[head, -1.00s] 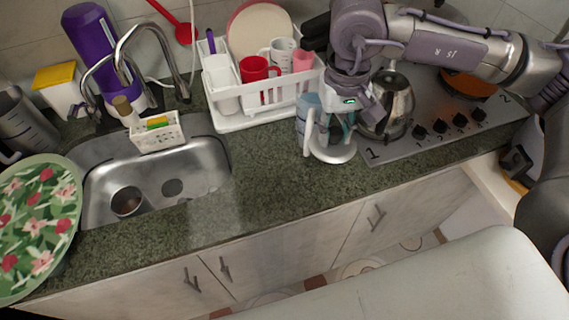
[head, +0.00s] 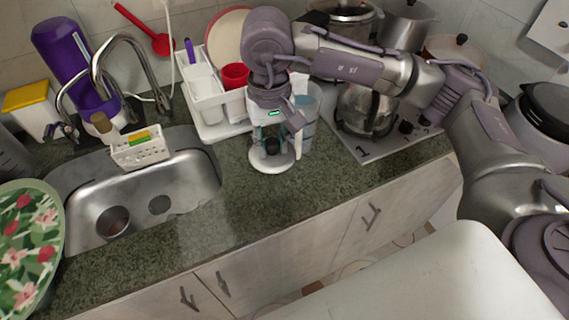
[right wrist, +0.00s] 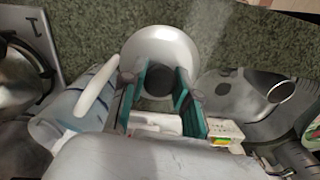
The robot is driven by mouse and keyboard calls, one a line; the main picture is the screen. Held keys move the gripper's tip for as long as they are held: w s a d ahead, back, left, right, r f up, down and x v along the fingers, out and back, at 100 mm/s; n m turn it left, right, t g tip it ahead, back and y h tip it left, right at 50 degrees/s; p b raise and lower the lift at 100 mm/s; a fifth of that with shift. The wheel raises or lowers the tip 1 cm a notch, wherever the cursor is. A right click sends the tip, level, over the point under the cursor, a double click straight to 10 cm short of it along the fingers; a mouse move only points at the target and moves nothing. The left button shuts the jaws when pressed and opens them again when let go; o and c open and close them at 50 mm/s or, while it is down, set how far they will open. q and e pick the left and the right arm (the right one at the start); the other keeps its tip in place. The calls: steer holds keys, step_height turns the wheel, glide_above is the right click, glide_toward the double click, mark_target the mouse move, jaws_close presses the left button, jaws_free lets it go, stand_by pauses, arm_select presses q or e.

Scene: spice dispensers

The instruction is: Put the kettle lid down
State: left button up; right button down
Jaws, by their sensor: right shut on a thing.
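The kettle lid (head: 262,163) is a pale round disc with a dark knob, over the green counter between sink and stove. My right gripper (head: 272,143) is above it, shut on the knob. In the right wrist view the lid (right wrist: 160,48) shows beyond the fingertips of the gripper (right wrist: 165,85). I cannot tell whether the lid touches the counter. The metal kettle (head: 366,110) stands on the stove, partly behind my arm. My left gripper is not in view.
A blue see-through pitcher (head: 307,102) with a white handle stands close beside my right gripper. A white dish rack (head: 213,129) is behind. The steel sink (head: 185,190) is to the left. The counter (head: 300,190) in front is clear.

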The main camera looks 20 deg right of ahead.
steer(key=shift+w+a+f+m+b, duration=0.25)
steer(key=shift+a+f, duration=0.1)
steer(key=shift+a, duration=0.15)
steer(key=shift+w+a+f+m+b, duration=0.15)
steer(key=shift+a+f+m, duration=0.15)
steer(key=shift+a, duration=0.2)
steer(key=shift+w+a+f, duration=0.1)
steer(key=shift+a+f, duration=0.05)
steer(key=shift+f, duration=0.05)
step_height(320, 180, down, 9)
steer(key=shift+p, duration=1.05)
steer(key=shift+f, duration=0.35)
steer(key=shift+f, duration=0.15)
steer(key=c, duration=0.8)
jaws_free()
steer(key=shift+c, duration=0.2)
